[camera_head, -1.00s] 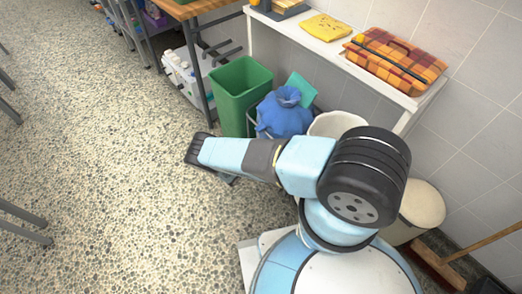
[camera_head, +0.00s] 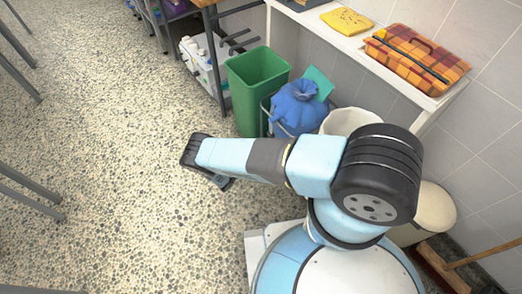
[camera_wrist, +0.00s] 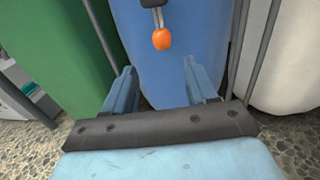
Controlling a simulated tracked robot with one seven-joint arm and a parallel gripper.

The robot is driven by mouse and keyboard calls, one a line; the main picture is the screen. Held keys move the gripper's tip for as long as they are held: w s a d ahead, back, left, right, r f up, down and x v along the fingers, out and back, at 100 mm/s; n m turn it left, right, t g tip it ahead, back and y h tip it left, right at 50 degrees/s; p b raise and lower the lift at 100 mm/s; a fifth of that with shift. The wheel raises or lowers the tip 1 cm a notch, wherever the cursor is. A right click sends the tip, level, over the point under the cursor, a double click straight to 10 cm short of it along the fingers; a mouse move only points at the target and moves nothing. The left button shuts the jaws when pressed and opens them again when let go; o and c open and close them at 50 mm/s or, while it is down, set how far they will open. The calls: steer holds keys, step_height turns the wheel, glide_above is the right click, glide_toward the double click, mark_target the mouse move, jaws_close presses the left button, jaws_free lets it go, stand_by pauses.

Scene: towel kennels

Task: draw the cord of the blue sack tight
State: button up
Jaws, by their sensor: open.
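The blue sack (camera_head: 298,112) stands upright in a grey frame between a green bin and a white bin, its top gathered. In the wrist view the sack's smooth blue side (camera_wrist: 185,60) fills the middle. An orange bead (camera_wrist: 161,39) hangs on the short cord below a black piece (camera_wrist: 152,4) at the top edge. My gripper (camera_wrist: 161,88) is open and empty, its two fingers apart, pointing at the sack, with the bead above and between the fingertips in the picture.
The green bin (camera_head: 245,95) is close on the left of the sack and the white bin (camera_head: 350,121) close on the right. Thin grey frame bars (camera_wrist: 238,45) flank the sack. A white shelf (camera_head: 405,82) runs behind.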

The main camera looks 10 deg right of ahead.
steer(key=shift+v, duration=1.05)
